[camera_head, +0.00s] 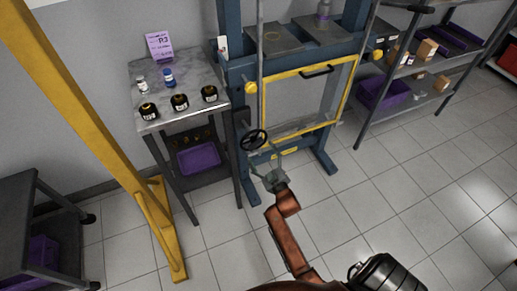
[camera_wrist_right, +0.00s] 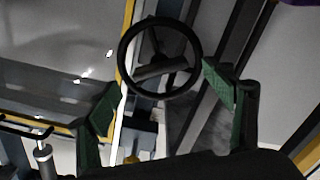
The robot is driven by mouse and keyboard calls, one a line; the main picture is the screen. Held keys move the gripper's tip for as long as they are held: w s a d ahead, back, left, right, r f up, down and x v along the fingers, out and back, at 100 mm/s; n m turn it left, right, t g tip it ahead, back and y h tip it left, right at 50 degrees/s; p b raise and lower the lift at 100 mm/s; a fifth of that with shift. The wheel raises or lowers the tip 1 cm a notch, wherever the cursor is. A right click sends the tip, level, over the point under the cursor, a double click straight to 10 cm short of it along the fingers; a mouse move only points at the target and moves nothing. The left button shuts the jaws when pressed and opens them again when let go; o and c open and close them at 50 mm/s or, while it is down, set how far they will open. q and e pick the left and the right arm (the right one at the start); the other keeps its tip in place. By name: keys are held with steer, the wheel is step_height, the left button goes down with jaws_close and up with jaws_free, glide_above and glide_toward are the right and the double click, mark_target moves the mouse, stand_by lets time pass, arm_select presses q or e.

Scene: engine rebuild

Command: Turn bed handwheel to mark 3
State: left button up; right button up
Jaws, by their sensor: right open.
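The bed handwheel (camera_head: 254,140) is a small black spoked wheel on the left post of the blue press frame, below the yellow-edged guard. In the right wrist view the handwheel (camera_wrist_right: 161,69) faces me, its rim whole and unobstructed. My right gripper (camera_head: 268,168) is just below and in front of it in the head view. In the wrist view the green-padded fingers (camera_wrist_right: 162,96) are spread wide, one on each side of the wheel's lower part, with nothing held. I cannot tell whether they touch the rim. No numbered mark is readable. My left gripper is out of view.
A grey side table (camera_head: 183,82) with small jars, bottles and a purple card stands left of the press. A yellow post (camera_head: 93,118) rises farther left. A shelf (camera_head: 405,75) with boxes and purple bins stands right. The tiled floor (camera_head: 365,205) in front is clear.

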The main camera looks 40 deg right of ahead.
steer(key=v, duration=0.8)
steer(key=shift+s, duration=0.15)
